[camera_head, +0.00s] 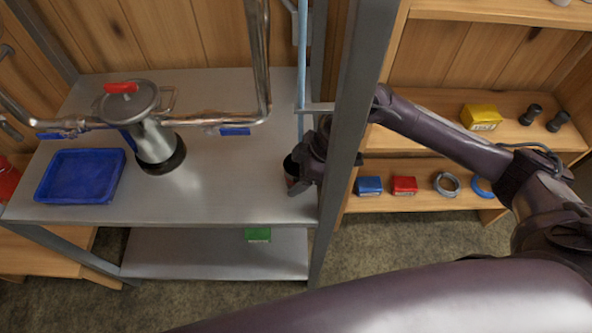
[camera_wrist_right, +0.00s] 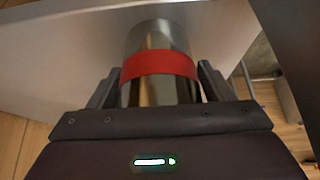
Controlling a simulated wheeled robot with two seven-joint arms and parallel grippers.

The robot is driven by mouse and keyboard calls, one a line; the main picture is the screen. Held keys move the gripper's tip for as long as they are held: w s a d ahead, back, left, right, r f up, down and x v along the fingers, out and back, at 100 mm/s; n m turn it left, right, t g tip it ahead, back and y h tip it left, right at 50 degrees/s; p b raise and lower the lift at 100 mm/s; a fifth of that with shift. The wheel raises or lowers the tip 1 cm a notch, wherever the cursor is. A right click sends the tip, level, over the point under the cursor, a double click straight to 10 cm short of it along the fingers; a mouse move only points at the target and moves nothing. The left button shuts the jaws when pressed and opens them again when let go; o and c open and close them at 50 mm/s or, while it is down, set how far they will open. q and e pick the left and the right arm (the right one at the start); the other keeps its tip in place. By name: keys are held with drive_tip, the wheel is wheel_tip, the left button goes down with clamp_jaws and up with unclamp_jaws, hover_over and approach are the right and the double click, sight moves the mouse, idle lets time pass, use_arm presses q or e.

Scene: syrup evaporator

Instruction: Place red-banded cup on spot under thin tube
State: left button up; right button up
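The red-banded cup (camera_wrist_right: 160,66) is metallic with a red band and stands between the fingers of my right gripper (camera_wrist_right: 158,82) in the right wrist view. The fingers sit close against both sides, and the grip looks shut on it. In the head view my right gripper (camera_head: 306,172) is at the right end of the metal table, behind a grey post, and partly hides the cup (camera_head: 290,166). The thin blue tube (camera_head: 302,60) comes down just above the cup. The spot below is hidden. I cannot tell whether the cup touches the tabletop. My left gripper is not in view.
The grey post (camera_head: 345,130) stands in front of my right forearm. A metal canister (camera_head: 152,140) and a blue tray (camera_head: 80,177) are on the table's left (camera_head: 220,190). Wooden shelves (camera_head: 420,100) at right hold a yellow box (camera_head: 481,117) and small parts. The table's middle is clear.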

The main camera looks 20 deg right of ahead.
drive_tip(key=shift+o, duration=0.4)
drive_tip(key=shift+r, duration=0.1)
drive_tip(key=shift+d+r, duration=0.1)
drive_tip(key=shift+r, duration=0.1)
drive_tip(key=b+v, duration=0.1)
drive_tip(key=v, duration=1)
drive_tip(key=shift+r, duration=0.35)
drive_tip(key=shift+s+d, duration=0.1)
drive_tip(key=shift+d, duration=0.1)
